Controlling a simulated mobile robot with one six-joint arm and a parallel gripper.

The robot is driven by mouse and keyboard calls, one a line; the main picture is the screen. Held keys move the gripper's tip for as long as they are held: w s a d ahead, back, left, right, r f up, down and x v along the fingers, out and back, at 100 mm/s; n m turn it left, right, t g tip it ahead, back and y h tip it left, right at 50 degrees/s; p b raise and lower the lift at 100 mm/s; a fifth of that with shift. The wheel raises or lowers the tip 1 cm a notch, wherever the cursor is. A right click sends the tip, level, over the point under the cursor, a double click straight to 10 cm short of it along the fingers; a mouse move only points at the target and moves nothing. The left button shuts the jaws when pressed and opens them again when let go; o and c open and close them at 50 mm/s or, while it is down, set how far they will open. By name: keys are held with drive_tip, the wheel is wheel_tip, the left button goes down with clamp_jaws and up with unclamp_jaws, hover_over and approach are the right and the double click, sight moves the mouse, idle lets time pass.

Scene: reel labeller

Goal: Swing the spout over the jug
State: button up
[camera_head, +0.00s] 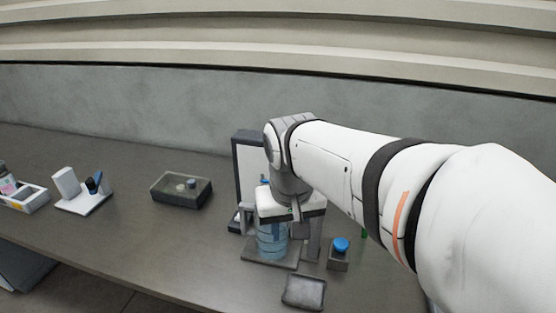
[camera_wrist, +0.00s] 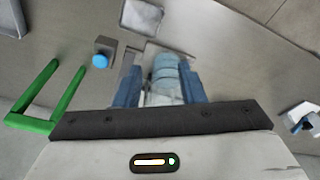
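A blue translucent jug-like cylinder (camera_head: 271,240) stands on a grey base plate, below my gripper (camera_head: 294,210). In the wrist view the cylinder (camera_wrist: 166,68) shows between my fingers. My gripper (camera_wrist: 160,87) is open, with its two blue-grey fingers well apart. I cannot tell whether either finger touches the cylinder. I cannot make out a spout clearly; my wrist and hand hide the top of the station.
A dark upright panel (camera_head: 246,160) stands behind the cylinder. A blue-topped grey box (camera_head: 338,254) and a shallow grey tray (camera_head: 303,291) are close by. A green U-shaped bar (camera_wrist: 48,98) is at the left of the wrist view. A dark open box (camera_head: 181,190) sits farther left.

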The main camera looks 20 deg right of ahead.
drive_tip(key=w+d+r+m+g+h, duration=0.1)
drive_tip(key=w+d+r+m+g, duration=0.3)
drive_tip(key=w+d+r, duration=0.5)
drive_tip(key=shift+m+t, duration=0.4)
drive_tip(key=shift+m, duration=0.2)
drive_tip(key=f, duration=0.7)
drive_tip(key=shift+s+d+f, duration=0.2)
drive_tip(key=shift+d+f, duration=0.1)
drive_tip(key=shift+f, duration=0.1)
drive_tip(key=shift+c, duration=0.2)
drive_tip(key=c, duration=0.7)
clamp_jaws()
drive_tip(key=shift+r, duration=0.1)
